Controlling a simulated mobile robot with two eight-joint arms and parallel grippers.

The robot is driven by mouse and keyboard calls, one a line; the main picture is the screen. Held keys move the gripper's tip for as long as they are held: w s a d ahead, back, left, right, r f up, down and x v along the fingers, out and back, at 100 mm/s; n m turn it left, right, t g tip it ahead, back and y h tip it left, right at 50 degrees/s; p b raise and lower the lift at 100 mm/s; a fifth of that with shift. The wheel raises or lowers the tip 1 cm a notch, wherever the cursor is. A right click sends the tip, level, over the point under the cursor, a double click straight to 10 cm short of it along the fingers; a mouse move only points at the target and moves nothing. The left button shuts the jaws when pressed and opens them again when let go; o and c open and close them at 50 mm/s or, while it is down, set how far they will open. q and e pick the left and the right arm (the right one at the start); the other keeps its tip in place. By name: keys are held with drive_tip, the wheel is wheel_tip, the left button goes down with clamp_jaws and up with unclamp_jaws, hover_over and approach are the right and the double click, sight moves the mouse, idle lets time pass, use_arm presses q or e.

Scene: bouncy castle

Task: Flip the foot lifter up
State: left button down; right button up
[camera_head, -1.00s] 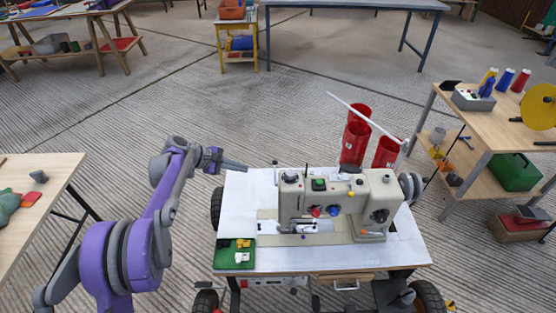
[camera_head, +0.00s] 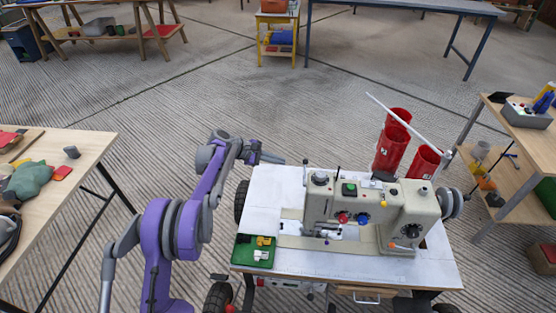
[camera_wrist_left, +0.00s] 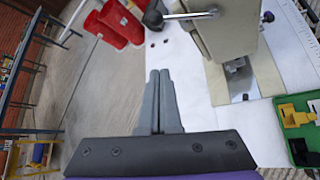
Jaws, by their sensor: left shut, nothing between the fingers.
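The beige sewing machine (camera_head: 370,213) stands on a white-topped table (camera_head: 273,195). A thin upright lever with a dark tip (camera_head: 305,174) shows at the machine's left end. The left wrist view shows a metal rod with a black ball (camera_wrist_left: 153,19) on the machine's head, probably the foot lifter. The presser foot area (camera_wrist_left: 240,82) is below it. My left gripper (camera_head: 281,160) is shut and empty over the table's back left part, left of the lever and apart from it. Its closed fingers (camera_wrist_left: 159,76) point towards the rod side. My right gripper is not in view.
A green tray (camera_head: 243,255) with small yellow and white parts lies at the table's front left. Red cylinders (camera_head: 391,150) and a slanting white rod (camera_head: 400,115) stand behind the machine. A wooden table (camera_head: 75,150) is at left, shelves (camera_head: 500,165) at right.

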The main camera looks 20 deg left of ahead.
use_arm(q)
drive_tip(key=w+d+b, duration=0.1)
drive_tip(key=w+d, duration=0.1)
drive_tip(key=d, duration=0.4)
drive_tip(key=shift+d+f, duration=0.15)
drive_tip(key=shift+s+r+m+t+p, duration=0.3)
drive_tip(key=shift+r+m+t, duration=0.1)
drive_tip(key=shift+r+t, duration=0.15)
idle(0.6)
drive_tip(key=s+d+r+m+t+h, duration=0.2)
drive_tip(key=s+r+m+t, duration=0.1)
drive_tip(key=s+m+t, duration=0.4)
drive_tip(key=shift+s+d+r+m+t+h, duration=0.35)
drive_tip(key=shift+s+m, duration=0.3)
drive_tip(key=shift+m, duration=0.45)
drive_tip(key=shift+s+a+f, duration=0.1)
drive_tip(key=shift+f, duration=0.1)
